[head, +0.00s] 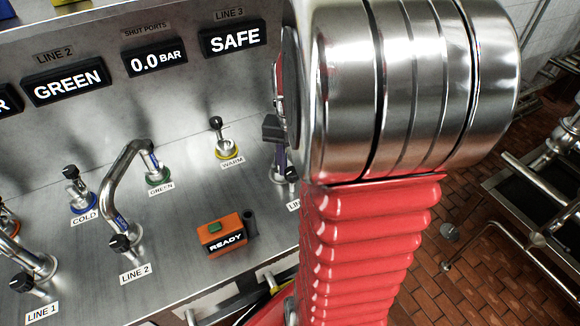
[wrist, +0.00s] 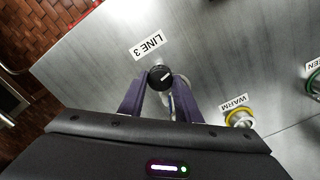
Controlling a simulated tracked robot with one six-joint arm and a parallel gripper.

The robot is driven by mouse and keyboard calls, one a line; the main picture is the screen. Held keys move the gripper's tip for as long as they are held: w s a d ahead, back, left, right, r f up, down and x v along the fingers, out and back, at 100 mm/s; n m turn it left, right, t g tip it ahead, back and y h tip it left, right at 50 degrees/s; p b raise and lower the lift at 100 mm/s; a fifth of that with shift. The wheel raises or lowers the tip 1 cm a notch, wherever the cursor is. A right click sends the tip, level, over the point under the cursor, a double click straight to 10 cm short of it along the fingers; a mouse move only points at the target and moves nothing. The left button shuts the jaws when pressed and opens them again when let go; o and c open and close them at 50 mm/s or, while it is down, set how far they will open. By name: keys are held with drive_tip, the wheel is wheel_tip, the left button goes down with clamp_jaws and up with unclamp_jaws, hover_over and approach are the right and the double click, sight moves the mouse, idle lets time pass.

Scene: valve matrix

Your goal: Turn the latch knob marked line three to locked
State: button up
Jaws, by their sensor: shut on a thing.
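In the wrist view the black round latch knob (wrist: 160,77) with a white mark sits beside the LINE 3 label (wrist: 146,46). My gripper (wrist: 161,84) has its two purple fingers on either side of this knob and is shut on it. In the head view the line three knob (head: 292,174) shows only in part beside my arm, and its label (head: 293,205) is cut off. My gripper (head: 276,145) is mostly hidden there behind my arm. The LINE 3 display (head: 234,38) reads SAFE. I cannot tell whether the knob stands at locked.
The WARM port (head: 229,145) with a yellow ring stands left of my gripper in the head view. The GREEN (head: 158,172) and COLD (head: 82,200) ports are further left. A bent pipe reaches from GREEN to the LINE 2 knob (head: 122,244). An orange READY box (head: 226,233) stands in front.

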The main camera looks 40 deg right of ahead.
drive_tip(key=shift+a+m, duration=0.15)
drive_tip(key=shift+m, duration=1.05)
drive_tip(key=shift+w, duration=0.1)
drive_tip(key=o, duration=1.1)
drive_tip(key=shift+c, duration=0.2)
wheel_tip(320, 180, up, 14)
drive_tip(key=shift+f, duration=0.15)
